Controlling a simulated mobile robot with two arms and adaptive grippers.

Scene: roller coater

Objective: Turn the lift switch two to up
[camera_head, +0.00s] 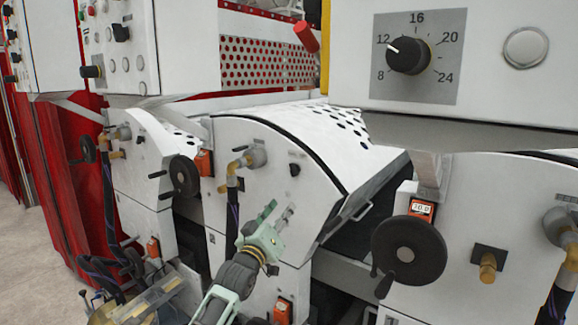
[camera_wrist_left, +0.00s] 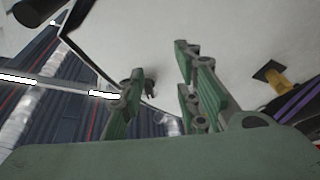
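A small black switch knob (camera_head: 294,169) sits on the white curved side panel (camera_head: 270,200) in the middle of the head view. I cannot read its label or tell its setting. My left gripper (camera_head: 278,212) is below and slightly left of this knob, with its fingers pointing up towards the panel. In the left wrist view its green fingers (camera_wrist_left: 157,68) are spread apart with nothing held. A small dark knob (camera_wrist_left: 150,85) shows between them, apparently beyond the fingertips; I cannot tell whether they touch it. My right gripper is not in view.
A brass fitting (camera_head: 236,165) with a dark hose is just left of the gripper. Black handwheels (camera_head: 408,250) stand at right and at left (camera_head: 184,176). A numbered dial (camera_head: 408,55) is on the upper right box. A perforated white cover (camera_head: 315,125) lies above the panel.

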